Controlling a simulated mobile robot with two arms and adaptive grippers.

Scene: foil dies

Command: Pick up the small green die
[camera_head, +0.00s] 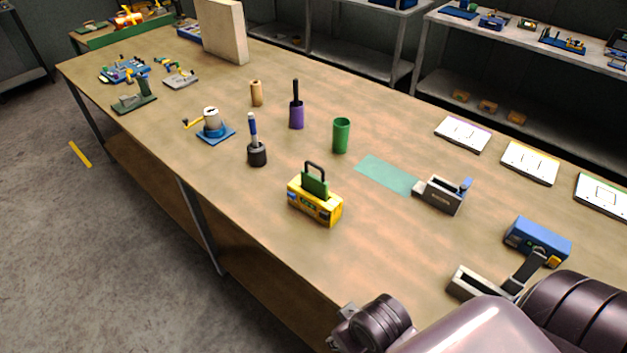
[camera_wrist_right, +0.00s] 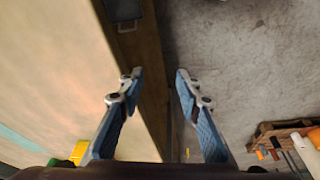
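In the head view, a small green plate-like piece with a dark loop handle (camera_head: 314,184) stands upright in a yellow block (camera_head: 316,206) near the table's front edge; it looks like the green die. A green cylinder (camera_head: 341,135) stands behind it to the right. My right gripper (camera_wrist_right: 157,78) shows in the right wrist view, fingers apart and nothing between them, over the table's front edge. A yellow thing (camera_wrist_right: 80,151), probably the block, is partly seen at that view's lower left. My left gripper is not in view.
A purple handled tool (camera_head: 296,112), a dark stamp-like tool (camera_head: 256,150) and a wooden cylinder (camera_head: 256,93) stand behind the block. A teal mat (camera_head: 385,174) lies bare to its right, beside a grey device (camera_head: 442,195). A blue device (camera_head: 537,239) sits farther right.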

